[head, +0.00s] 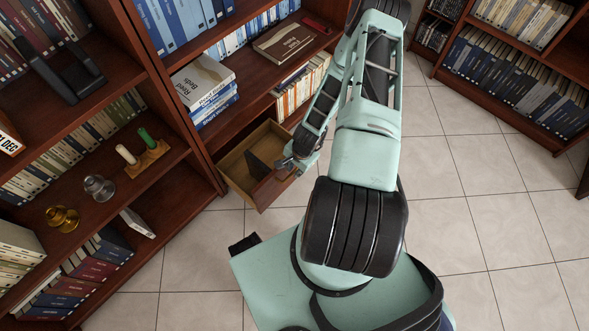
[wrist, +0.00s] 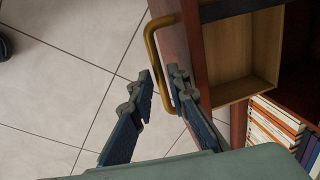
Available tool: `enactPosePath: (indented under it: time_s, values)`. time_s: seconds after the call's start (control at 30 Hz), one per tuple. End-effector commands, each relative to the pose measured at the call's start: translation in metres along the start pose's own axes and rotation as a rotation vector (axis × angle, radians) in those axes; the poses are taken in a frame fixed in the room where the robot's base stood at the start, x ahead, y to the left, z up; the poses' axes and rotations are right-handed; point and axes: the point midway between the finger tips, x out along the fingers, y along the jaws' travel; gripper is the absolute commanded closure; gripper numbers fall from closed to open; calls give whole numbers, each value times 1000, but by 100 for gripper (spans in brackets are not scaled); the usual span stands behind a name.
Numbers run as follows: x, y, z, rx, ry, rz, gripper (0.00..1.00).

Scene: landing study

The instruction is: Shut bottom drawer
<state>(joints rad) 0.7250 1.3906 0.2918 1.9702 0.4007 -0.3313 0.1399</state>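The bottom drawer (head: 238,180) is pulled out of the low part of the bookcase in the head view, with its wooden inside showing. In the wrist view its reddish-brown front (wrist: 178,38) carries a brass bar handle (wrist: 152,45), and part of its inside (wrist: 245,55) shows. My gripper (wrist: 160,76) is at the handle with its fingers apart. The handle bar passes between them: the right finger is on the drawer-front side, the left finger on the outer side. Contact cannot be told. In the head view my gripper (head: 290,165) partly covers the drawer front.
Books (head: 210,92) stand and lie on the shelves above the drawer. The left bookcase (head: 205,175) holds cups and a wooden stand (head: 150,158). Another bookcase (head: 520,85) is at the far right. The tiled floor (head: 470,210) is clear to the right.

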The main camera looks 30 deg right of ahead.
Motion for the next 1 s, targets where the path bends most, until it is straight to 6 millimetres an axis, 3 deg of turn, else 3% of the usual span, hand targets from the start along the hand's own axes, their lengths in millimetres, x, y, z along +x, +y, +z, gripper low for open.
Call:
enactPosePath:
  time_s: [0.07, 0.2, 0.7, 1.0]
  values:
    - [0, 0, 0, 0, 0, 0, 84]
    - [0, 0, 0, 0, 0, 0, 100]
    - [0, -2, 0, -1, 0, 0, 100]
    - [4, -24, -1, -3, 2, -3, 100]
